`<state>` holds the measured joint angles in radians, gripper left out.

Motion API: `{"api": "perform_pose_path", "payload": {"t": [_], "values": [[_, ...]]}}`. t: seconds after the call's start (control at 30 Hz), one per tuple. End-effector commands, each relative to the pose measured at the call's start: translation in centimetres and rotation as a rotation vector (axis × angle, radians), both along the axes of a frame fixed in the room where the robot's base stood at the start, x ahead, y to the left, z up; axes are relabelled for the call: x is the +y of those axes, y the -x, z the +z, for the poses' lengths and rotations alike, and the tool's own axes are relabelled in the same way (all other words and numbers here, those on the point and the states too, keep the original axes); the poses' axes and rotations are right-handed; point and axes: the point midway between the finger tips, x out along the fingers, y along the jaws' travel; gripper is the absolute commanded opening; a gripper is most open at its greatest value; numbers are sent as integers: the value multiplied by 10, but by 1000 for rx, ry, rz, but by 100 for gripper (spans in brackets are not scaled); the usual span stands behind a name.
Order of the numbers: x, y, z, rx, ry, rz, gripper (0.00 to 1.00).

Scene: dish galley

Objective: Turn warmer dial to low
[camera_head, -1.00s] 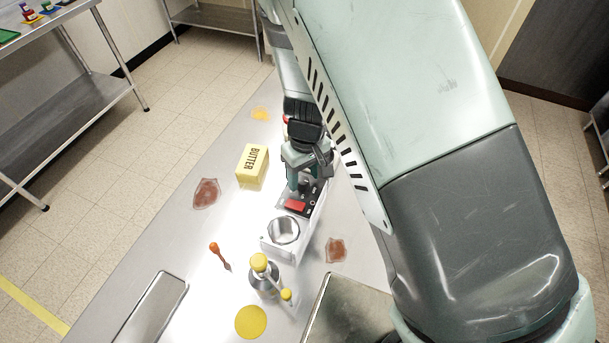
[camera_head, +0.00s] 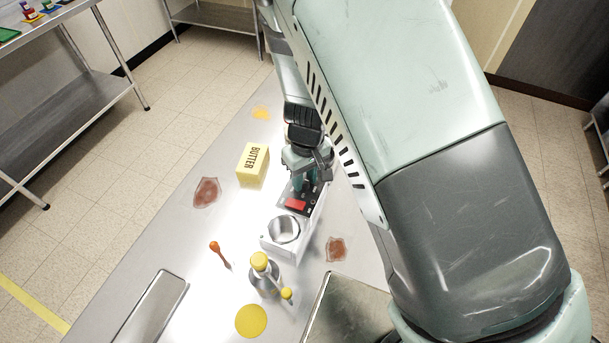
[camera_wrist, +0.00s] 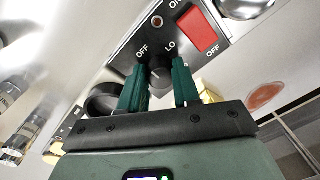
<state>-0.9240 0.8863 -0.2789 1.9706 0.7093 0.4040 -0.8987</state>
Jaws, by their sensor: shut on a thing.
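The warmer (camera_head: 272,246) is a white box on the steel counter, with a round metal well and a black control panel. In the wrist view the panel (camera_wrist: 130,52) shows OFF and LO marks around a dark dial (camera_wrist: 159,74). My gripper (camera_wrist: 160,78) has its two green fingers on either side of this dial and is shut on it. The dial's pointer is hard to make out. A red switch (camera_wrist: 197,32) sits beside it, between ON and OFF marks. In the head view my gripper (camera_head: 303,182) is over the panel and hides the dial.
A butter box (camera_head: 252,166) stands left of my gripper. A yellow-capped bottle (camera_head: 262,272) and an orange-tipped utensil (camera_head: 215,248) are near the warmer's front. Brown spills (camera_head: 206,192) and a yellow disc (camera_head: 251,321) lie on the counter. A tray (camera_head: 150,310) is at the lower left.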

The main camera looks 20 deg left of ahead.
Motion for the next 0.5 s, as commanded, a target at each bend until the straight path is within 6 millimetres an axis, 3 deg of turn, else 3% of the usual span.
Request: {"api": "perform_pose_path", "payload": {"t": [0.27,0.5], "values": [[0,0,0,2,-1,-103,1],[0,1,0,1,0,-298,1]]}}
